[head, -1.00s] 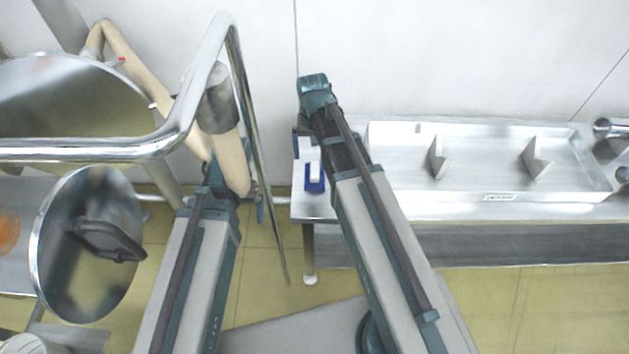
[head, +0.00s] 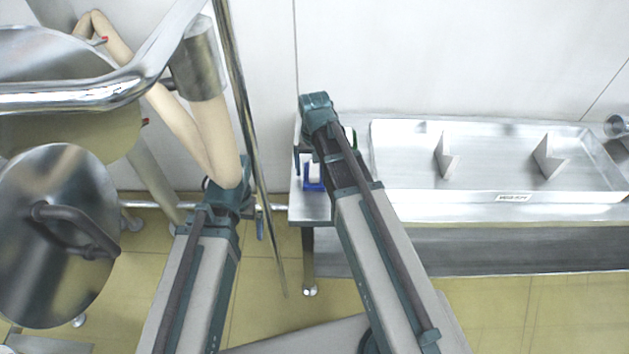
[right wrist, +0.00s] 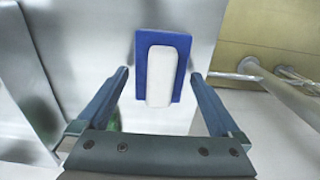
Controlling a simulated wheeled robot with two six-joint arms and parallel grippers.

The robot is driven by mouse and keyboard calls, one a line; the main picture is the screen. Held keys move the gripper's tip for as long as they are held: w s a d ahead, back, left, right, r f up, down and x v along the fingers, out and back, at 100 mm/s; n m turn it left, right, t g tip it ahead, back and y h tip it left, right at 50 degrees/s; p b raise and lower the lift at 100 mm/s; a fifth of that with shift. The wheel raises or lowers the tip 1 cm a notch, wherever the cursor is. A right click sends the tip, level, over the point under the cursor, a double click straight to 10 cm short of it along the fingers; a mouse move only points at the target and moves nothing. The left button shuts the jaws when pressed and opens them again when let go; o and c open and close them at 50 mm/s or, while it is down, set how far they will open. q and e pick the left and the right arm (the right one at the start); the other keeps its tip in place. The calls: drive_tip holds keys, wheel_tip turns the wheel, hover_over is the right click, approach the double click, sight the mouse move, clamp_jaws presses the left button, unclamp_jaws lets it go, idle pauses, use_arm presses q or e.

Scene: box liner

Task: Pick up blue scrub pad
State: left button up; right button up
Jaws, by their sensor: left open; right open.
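The blue scrub pad (right wrist: 161,70), with a white raised grip along its middle, lies flat on the steel table in the right wrist view. In the head view the pad (head: 313,186) shows at the table's left end, partly hidden by my right arm. My right gripper (right wrist: 161,77) is open and empty, its two fingers apart on either side of the pad's near part, with gaps to both edges. How high it is above the pad I cannot tell. My left gripper (head: 258,222) hangs at the left, mostly hidden behind its wrist, away from the pad.
A shallow steel tray (head: 500,190) with two angled metal pieces stands on the table right of my right arm. A green thing (head: 352,138) shows beside that arm. A steel rail (head: 70,97) and a round lid with a dark handle (head: 58,240) crowd the left.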

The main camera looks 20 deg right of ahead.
drive_tip(key=shift+f, duration=0.25)
drive_tip(key=c, duration=1.3)
